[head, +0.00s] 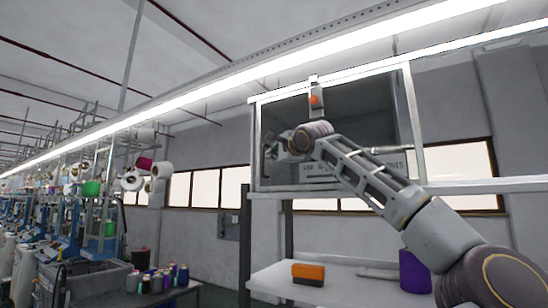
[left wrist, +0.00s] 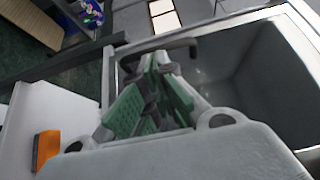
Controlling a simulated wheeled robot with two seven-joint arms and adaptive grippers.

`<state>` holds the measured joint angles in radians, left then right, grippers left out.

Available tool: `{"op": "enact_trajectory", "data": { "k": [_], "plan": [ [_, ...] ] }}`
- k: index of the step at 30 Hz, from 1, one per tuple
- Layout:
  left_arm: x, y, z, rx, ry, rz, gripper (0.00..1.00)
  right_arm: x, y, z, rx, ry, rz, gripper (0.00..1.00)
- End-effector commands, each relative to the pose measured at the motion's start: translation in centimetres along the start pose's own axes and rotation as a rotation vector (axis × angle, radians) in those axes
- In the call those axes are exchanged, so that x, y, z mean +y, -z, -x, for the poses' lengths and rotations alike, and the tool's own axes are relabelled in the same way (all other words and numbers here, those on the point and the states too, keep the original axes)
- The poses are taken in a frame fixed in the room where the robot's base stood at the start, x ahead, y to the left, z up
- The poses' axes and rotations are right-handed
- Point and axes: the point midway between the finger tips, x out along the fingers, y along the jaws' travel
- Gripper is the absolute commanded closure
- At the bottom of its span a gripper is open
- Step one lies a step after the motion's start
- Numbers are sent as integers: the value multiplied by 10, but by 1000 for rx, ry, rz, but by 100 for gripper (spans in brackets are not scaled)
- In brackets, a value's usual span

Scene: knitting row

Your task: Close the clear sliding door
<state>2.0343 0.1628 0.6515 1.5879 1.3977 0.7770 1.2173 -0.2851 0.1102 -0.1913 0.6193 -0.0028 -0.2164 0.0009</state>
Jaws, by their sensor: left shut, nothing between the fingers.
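A pale-framed box (head: 256,135) with a dark inside stands at the middle right of the head view. I cannot make out the clear pane itself or how far it is slid. A pale upright post (head: 413,115) stands at the box's right side, with rails running on to the right. My left gripper (head: 274,151) is at the lower left of the box front, shut and empty. In the left wrist view its green-padded fingers (left wrist: 154,75) are by the box's near edge, close to a dark grey bar (left wrist: 183,44). Contact is unclear. My right gripper is not in view.
A white table (head: 335,287) below the box holds an orange block (head: 308,274) and a purple cylinder (head: 413,272). An orange-marked fitting (head: 314,97) sits at the box's top edge. Thread spools (head: 160,280) and knitting machines stand at the left.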

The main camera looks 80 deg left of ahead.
Motion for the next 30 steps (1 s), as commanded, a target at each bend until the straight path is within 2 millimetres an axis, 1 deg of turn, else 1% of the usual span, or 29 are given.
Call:
{"op": "enact_trajectory", "data": {
  "k": [3,6,13,17,20,23,26,30],
  "plan": [
    [0,0,0,0,0,1,100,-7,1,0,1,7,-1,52],
    [-1,0,0,0,0,1,100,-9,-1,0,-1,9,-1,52],
    [-1,1,1,2,1,1,100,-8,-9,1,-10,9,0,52],
    [-4,8,8,10,0,4,100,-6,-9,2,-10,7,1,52],
    [-7,20,22,26,-3,9,100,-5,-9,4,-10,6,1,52],
    [-12,40,44,49,-10,19,100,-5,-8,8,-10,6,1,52],
    [-15,64,73,77,-21,32,100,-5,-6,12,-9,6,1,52],
    [-17,97,119,114,-44,55,100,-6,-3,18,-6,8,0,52]
  ]
}}
